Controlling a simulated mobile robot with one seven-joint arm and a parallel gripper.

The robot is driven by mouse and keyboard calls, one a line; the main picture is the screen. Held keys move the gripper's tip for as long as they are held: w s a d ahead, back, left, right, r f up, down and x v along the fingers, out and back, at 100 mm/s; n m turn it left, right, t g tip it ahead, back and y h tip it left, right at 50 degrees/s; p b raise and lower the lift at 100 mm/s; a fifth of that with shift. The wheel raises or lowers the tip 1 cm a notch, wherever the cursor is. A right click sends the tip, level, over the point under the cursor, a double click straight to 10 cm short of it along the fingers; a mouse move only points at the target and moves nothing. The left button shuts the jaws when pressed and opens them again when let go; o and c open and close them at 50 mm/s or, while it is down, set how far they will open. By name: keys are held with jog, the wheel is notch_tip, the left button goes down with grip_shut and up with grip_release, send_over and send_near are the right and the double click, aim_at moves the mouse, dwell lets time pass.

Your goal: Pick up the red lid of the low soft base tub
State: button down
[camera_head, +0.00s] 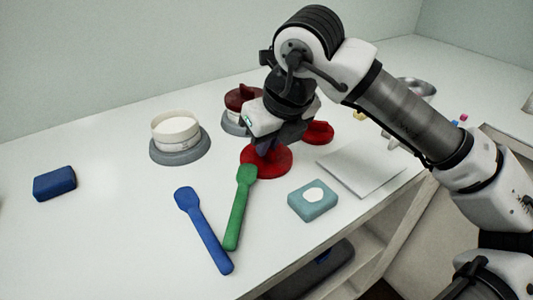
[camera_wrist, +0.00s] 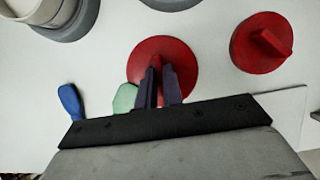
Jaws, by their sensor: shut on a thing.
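A round red lid (camera_head: 266,164) is under my gripper (camera_head: 265,147) in the head view, beside the head of the green spatula. In the wrist view my gripper's two dark fingers (camera_wrist: 161,72) are shut on the grip at the middle of this red lid (camera_wrist: 138,60); the fingers hide most of that grip. I cannot tell whether the lid is clear of the counter. A second red lid (camera_head: 318,131) lies farther right, and its raised bar handle shows in the wrist view (camera_wrist: 250,52). An open tub of white cream (camera_head: 178,130) stands left on a grey base.
A tub with a dark red lid (camera_head: 240,98) stands behind my gripper. The green spatula (camera_head: 239,210), blue spatula (camera_head: 205,230) and teal block (camera_head: 313,201) lie near the front edge. A white sheet (camera_head: 360,170) lies right, a blue block (camera_head: 54,183) far left.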

notch_tip(320, 180, up, 10)
jog(key=p, duration=0.6)
jog(key=shift+s+d, duration=0.1)
